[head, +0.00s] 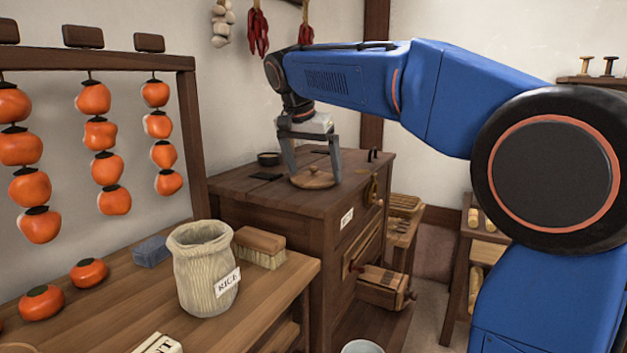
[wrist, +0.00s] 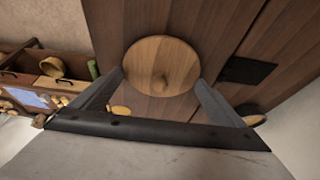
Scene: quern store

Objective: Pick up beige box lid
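A small dark bowl (head: 269,159) and a flat dark piece (head: 265,177) lie on the cabinet. A rice sack (head: 203,270), a brush (head: 262,243) and a blue block (head: 151,251) stand on the nearer bench. A drawer (head: 382,288) sticks out of the cabinet's side.

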